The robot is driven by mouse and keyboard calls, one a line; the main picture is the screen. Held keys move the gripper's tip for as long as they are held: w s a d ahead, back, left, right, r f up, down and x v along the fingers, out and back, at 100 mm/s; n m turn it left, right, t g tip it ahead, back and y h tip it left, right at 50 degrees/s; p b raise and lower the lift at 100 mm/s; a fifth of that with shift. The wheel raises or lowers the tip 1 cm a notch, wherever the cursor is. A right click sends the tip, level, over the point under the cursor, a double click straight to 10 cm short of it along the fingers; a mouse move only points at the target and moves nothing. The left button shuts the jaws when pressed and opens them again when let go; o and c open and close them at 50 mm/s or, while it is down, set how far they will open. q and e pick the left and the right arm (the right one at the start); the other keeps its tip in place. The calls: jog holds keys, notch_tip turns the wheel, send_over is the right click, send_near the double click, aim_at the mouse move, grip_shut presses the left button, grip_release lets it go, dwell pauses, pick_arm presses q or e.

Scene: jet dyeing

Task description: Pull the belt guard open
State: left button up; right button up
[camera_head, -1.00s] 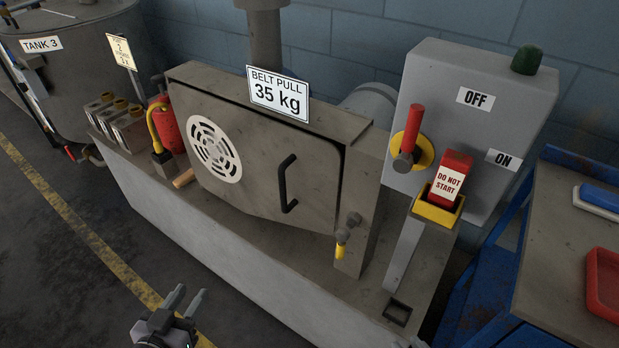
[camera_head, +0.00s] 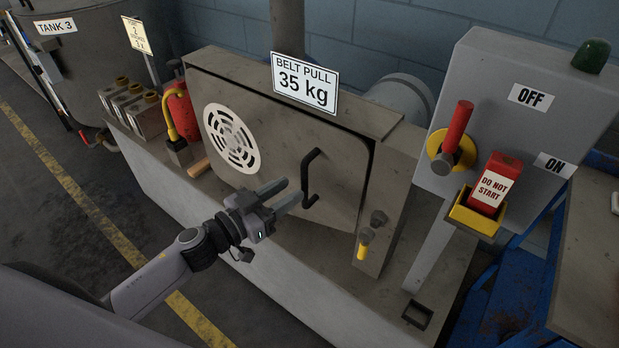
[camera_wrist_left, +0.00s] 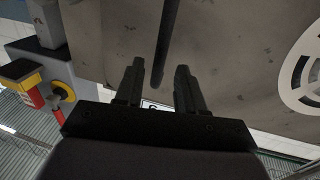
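The belt guard (camera_head: 270,143) is a grey panel with a round white vent and a black bar handle (camera_head: 309,176). A dark gap shows along its top and right edges. The panel sits in its housing and I see no clear swing outward. My left gripper (camera_head: 294,189) is open, its fingertips close to the handle's lower part. In the left wrist view, the fingers of my left gripper (camera_wrist_left: 160,66) are apart and empty, with the dark handle (camera_wrist_left: 164,40) ahead between them in the picture. Contact cannot be told. My right gripper is not in view.
A grey switch box (camera_head: 500,110) with a red lever (camera_head: 459,127) and a red "DO NOT START" block (camera_head: 494,185) stands at the right. A yellow-tipped knob (camera_head: 363,244) sits below the guard's right corner. The floor (camera_head: 60,215) in front is clear.

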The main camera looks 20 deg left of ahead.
aim_at(302, 182)
pick_arm(q)
jog(key=shift+x, duration=2.8)
grip_shut()
